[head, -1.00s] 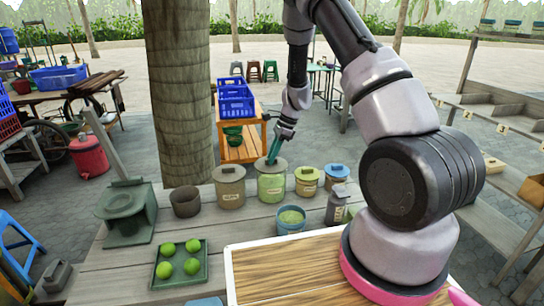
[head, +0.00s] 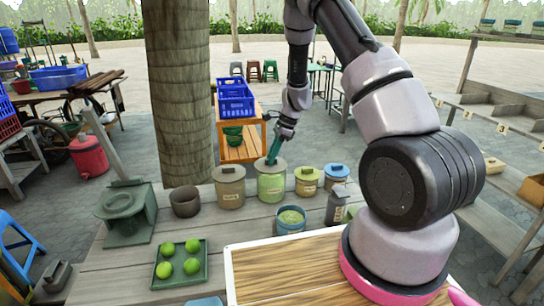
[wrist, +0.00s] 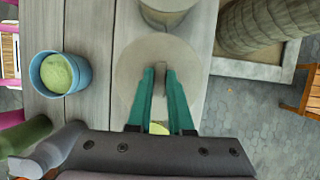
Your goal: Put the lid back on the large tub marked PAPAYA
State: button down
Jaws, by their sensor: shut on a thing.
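The large tub (head: 271,188) is translucent green with a pale label too small to read; it stands upright on the grey plank table. Its round grey-beige lid (head: 262,164) is at the tub's mouth and looks level; it fills the middle of the wrist view (wrist: 135,65). My gripper (head: 270,162) points down from above, its teal fingers (wrist: 161,70) shut on the raised grip at the lid's centre. I cannot tell whether the lid is fully seated all round.
A blue-lidded jar (head: 336,176) and grey bottle (head: 336,208) are farther right. A blue cup (head: 291,219) stands in front. A green tray (head: 180,264) holds several limes.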

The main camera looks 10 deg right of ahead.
jog(key=shift+f, duration=0.15)
dwell(0.5)
jog(key=shift+c, duration=1.3)
grip_release()
jog(key=shift+r, duration=3.55)
grip_shut()
